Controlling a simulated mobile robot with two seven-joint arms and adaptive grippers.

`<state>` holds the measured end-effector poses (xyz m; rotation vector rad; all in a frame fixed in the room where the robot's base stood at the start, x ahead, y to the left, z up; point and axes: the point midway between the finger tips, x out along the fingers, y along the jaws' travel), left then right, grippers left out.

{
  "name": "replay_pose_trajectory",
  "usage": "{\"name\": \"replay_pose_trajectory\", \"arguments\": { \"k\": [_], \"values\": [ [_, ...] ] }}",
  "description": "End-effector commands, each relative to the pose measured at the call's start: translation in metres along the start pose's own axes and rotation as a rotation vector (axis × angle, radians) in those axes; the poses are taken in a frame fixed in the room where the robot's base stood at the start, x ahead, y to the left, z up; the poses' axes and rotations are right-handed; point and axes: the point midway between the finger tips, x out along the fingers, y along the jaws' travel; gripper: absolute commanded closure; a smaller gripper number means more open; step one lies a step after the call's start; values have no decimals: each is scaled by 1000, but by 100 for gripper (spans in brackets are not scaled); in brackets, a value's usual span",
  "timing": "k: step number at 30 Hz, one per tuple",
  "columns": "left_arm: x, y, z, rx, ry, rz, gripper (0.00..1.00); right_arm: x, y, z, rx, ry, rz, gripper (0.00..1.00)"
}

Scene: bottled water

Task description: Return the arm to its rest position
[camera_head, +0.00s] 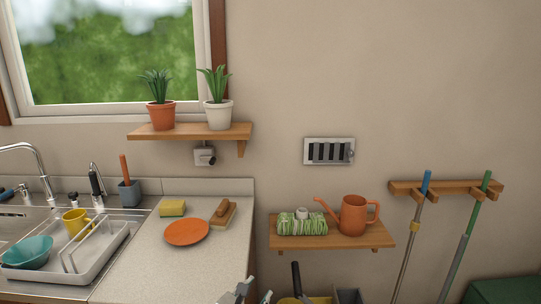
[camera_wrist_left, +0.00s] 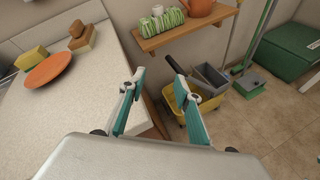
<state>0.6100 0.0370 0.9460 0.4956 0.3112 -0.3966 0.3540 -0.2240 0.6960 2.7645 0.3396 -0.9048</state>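My left gripper (camera_head: 254,294) shows only in part at the bottom edge of the head view, just past the front right of the counter. In the left wrist view, my left gripper (camera_wrist_left: 155,72) has its two teal-and-grey fingers spread apart with nothing between them. It hangs beside the counter's right edge, with the floor and a yellow bucket (camera_wrist_left: 180,102) beyond the fingers. My right gripper is in neither view. No bottle is visible.
The counter (camera_head: 190,270) holds an orange plate (camera_head: 187,232), a yellow sponge (camera_head: 172,208), a brush (camera_head: 222,214) and a dish rack (camera_head: 85,262). A wall shelf (camera_head: 335,242) carries an orange watering can (camera_head: 354,215) and striped cloth (camera_head: 300,224). Broom handles (camera_head: 413,235) hang right. Open floor (camera_wrist_left: 285,125) lies right.

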Motion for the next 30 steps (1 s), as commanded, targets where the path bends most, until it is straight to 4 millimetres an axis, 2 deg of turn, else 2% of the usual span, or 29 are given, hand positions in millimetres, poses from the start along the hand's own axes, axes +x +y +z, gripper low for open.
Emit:
{"name": "replay_pose_trajectory", "arguments": {
  "k": [1, 4, 8, 12, 17, 20, 24, 27, 28, 30],
  "values": [
    [-3, -18, -11, -170, 16, -38, 67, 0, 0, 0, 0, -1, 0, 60],
    [-8, -42, -27, -523, 46, -91, 67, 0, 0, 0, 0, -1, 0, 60],
    [-17, -64, -52, -985, 99, -129, 67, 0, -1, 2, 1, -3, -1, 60],
    [-29, -78, -86, -1482, 160, -125, 67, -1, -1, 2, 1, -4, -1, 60],
    [-48, -83, -139, -2038, 214, -56, 67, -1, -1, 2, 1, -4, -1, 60],
    [-66, -82, -180, -2375, 226, 22, 67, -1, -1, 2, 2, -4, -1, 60],
    [-101, -78, -245, -2819, 193, 176, 67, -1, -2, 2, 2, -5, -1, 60],
    [-130, -73, -288, -3082, 128, 294, 67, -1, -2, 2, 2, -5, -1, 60],
    [-138, -71, -300, 3099, -104, -323, 67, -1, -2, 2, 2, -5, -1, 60],
    [-156, -68, -323, 2964, -45, -358, 67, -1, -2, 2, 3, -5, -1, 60]
  ]
}}
